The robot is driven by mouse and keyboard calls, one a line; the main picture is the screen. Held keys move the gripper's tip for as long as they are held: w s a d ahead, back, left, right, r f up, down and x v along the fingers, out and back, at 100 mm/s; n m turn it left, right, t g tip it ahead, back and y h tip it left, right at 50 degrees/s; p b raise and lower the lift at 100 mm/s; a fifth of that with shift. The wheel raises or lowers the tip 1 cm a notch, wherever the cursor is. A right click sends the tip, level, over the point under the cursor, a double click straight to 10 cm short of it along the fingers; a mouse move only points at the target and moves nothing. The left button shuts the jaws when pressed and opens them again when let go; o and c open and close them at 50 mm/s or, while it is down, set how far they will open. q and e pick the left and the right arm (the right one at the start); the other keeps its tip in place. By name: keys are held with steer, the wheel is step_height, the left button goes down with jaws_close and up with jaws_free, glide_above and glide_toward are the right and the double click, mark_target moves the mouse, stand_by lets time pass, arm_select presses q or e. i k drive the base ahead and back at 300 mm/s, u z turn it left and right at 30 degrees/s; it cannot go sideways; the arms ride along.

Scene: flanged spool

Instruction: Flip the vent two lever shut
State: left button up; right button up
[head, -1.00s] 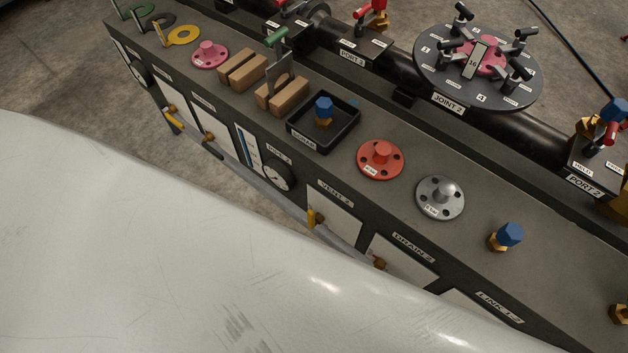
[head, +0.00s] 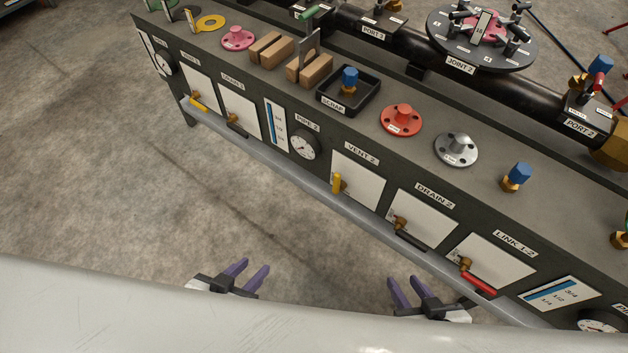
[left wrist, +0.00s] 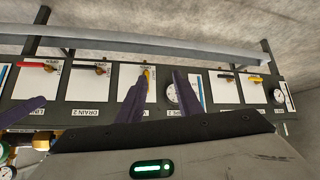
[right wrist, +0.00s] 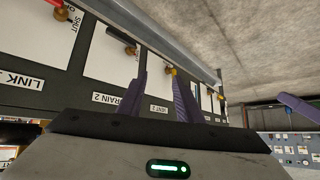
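The vent two lever (head: 337,183) is a short yellow handle at the left edge of the white plate under the VENT 2 label (head: 361,153). It stands upright on the panel front. It also shows in the left wrist view (left wrist: 147,75), by an OPEN mark, and in the right wrist view (right wrist: 173,71). My left gripper (head: 248,272) is open and empty, below and left of the lever and apart from it. My right gripper (head: 405,283) is open and empty, below and right of the lever. Both have purple fingers.
The DRAIN 2 black lever (head: 410,240) and LINK 1-2 red lever (head: 478,284) are to the right. The round PIPE 2 gauge (head: 304,145) is to the left. A grey rail (head: 290,181) runs along the panel's lower front. Floor before it is clear.

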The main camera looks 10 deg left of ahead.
mark_target(339, 186)
steer(key=i, duration=0.45)
steer(key=z, duration=2.7)
steer(key=k, duration=1.95)
steer(key=u, duration=2.2)
steer(key=i, duration=0.45)
steer(key=z, duration=0.05)
